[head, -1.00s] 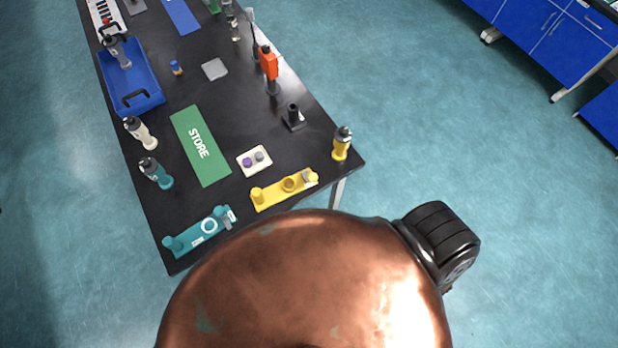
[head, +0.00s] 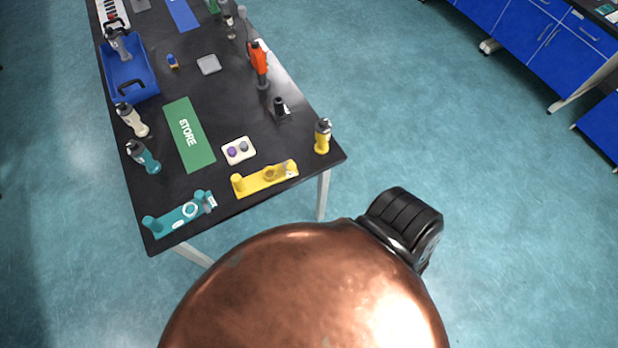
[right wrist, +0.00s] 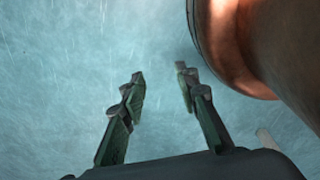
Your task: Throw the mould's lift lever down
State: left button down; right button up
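I cannot pick out the mould or its lift lever in either view. My right gripper (right wrist: 161,76) shows in the right wrist view. Its two fingers are apart, with nothing between them and only teal floor beyond. It does not show in the head view. My left gripper is in neither view. My copper-coloured body fills the bottom of the head view and hides what lies under it.
A black table (head: 225,190) carries a teal fixture (head: 180,214), a yellow fixture (head: 264,178), several bottles, a green STORE mat (head: 186,145), a blue tray (head: 132,72) and an orange tool (head: 258,62). Blue cabinets (head: 570,58) stand at right. Floor between is clear.

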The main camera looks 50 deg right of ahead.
aim_at(291, 166)
jog(key=k, duration=0.45)
jog(key=z, duration=1.15)
jog(key=i, duration=0.5)
jog(key=u, duration=0.05)
